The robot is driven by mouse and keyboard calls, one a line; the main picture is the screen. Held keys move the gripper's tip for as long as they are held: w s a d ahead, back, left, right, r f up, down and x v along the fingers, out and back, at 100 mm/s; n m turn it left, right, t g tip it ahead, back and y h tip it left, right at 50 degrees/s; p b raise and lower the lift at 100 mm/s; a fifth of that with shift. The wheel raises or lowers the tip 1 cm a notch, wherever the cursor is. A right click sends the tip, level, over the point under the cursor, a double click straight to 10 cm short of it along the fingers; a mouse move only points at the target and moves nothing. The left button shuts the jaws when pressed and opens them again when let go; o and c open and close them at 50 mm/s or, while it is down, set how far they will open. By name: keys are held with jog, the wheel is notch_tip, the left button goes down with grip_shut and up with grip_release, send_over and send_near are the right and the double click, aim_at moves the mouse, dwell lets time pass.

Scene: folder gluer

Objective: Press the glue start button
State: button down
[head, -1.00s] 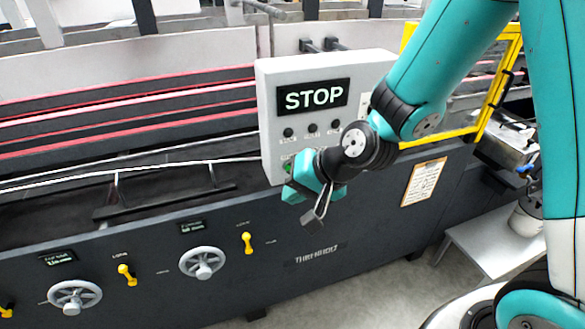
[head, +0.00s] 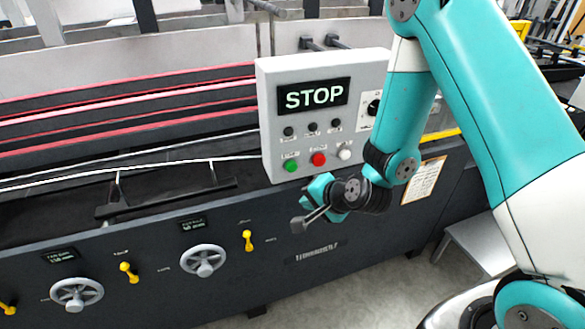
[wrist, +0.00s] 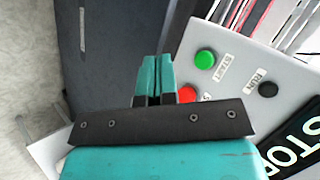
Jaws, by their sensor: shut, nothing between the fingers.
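A light grey control box (head: 267,115) on the machine carries a display reading STOP (head: 314,95). Its bottom row has a green button (head: 291,166), a red button (head: 319,159) and a white button (head: 344,153). In the wrist view the green button (wrist: 205,59) has a label that seems to read START; the red button (wrist: 187,94) is partly hidden by my gripper. My gripper (head: 301,224) is shut and empty, below the box and apart from the buttons. Its closed fingers (wrist: 157,68) also show in the wrist view.
Several black knobs (head: 312,127) sit above the coloured buttons, and a rotary switch (head: 374,108) is at the right. The dark machine panel (head: 320,268) has handwheels (head: 203,261) and yellow levers (head: 248,240).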

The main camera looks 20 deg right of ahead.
aim_at(292, 167)
jog(key=w+p, duration=0.2)
jog(key=w, duration=0.6)
jog(key=shift+w+a, duration=0.2)
dwell(1.8)
jog(key=shift+w, duration=0.4)
jog(key=shift+w, duration=0.5)
dwell(0.6)
jog(key=shift+s, duration=0.9)
